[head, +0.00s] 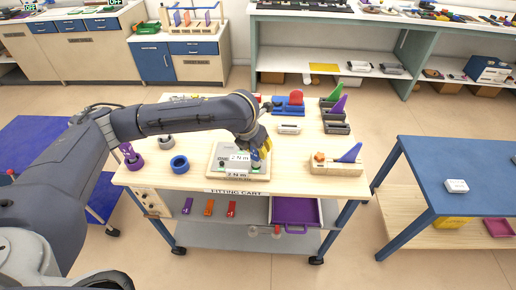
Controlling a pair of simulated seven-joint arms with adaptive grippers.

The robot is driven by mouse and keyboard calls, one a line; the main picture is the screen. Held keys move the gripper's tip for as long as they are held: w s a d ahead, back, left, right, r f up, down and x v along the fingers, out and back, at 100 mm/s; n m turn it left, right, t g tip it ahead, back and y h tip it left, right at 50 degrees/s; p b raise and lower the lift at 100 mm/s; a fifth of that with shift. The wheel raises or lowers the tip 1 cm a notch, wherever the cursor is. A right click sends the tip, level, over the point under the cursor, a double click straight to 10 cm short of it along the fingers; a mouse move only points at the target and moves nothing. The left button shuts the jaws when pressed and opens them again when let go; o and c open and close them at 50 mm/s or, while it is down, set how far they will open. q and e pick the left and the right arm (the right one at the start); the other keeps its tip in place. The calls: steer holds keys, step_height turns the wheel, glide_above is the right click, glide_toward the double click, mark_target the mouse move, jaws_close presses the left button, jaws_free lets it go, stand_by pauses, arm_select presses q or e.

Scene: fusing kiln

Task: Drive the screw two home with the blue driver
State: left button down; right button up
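My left gripper (262,149) is at the right part of a pale fixture plate (218,172) on the wooden cart top. It appears shut on a small upright blue thing, which looks like the blue driver (255,160). Screw two cannot be made out; the driver, gripper and labels hide that area. A small dark knob or screw head (222,163) shows at the plate's left. My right gripper is not in view.
A blue ring (180,164) and purple holder (132,158) stand left on the fitting cart (196,183). A wooden block with a blue wedge (349,154) stands right. Coloured holders (289,106) line the back. A blue table (470,165) stands apart at right.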

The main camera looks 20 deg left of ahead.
arm_select(q)
steer(key=shift+r, duration=2.5)
steer(key=shift+r, duration=0.1)
